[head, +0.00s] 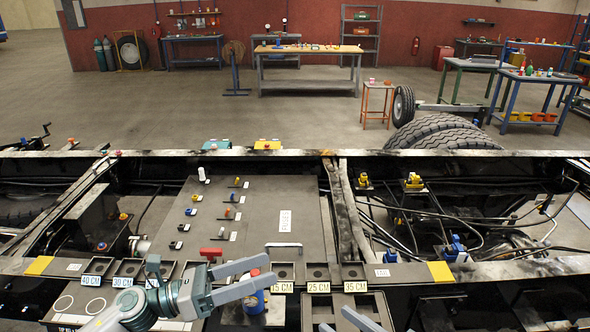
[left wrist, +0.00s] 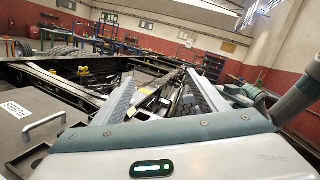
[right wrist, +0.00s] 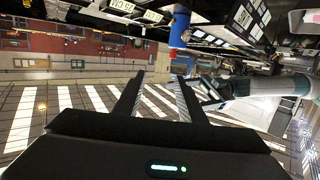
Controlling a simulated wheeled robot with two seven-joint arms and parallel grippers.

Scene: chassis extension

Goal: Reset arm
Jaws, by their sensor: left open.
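My left gripper (head: 270,272) reaches in from the lower left in the head view, above the front rail of the chassis. Its two fingers are spread apart, and the left wrist view (left wrist: 161,76) shows no object held between them. My right gripper (head: 343,320) shows only by its fingers at the bottom edge of the head view. In the right wrist view (right wrist: 157,80) its fingers are apart with nothing between them. A blue bottle (head: 253,304) stands just below the left fingers, partly hidden by them. The right wrist view shows a blue and red object (right wrist: 179,30).
A grey panel (head: 262,205) with small parts and a handle lies inside the black chassis frame (head: 420,155). Labelled slots (head: 318,273) line the front rail. Cables and fittings (head: 410,220) fill the right bay. Workbenches (head: 308,62) stand beyond open floor.

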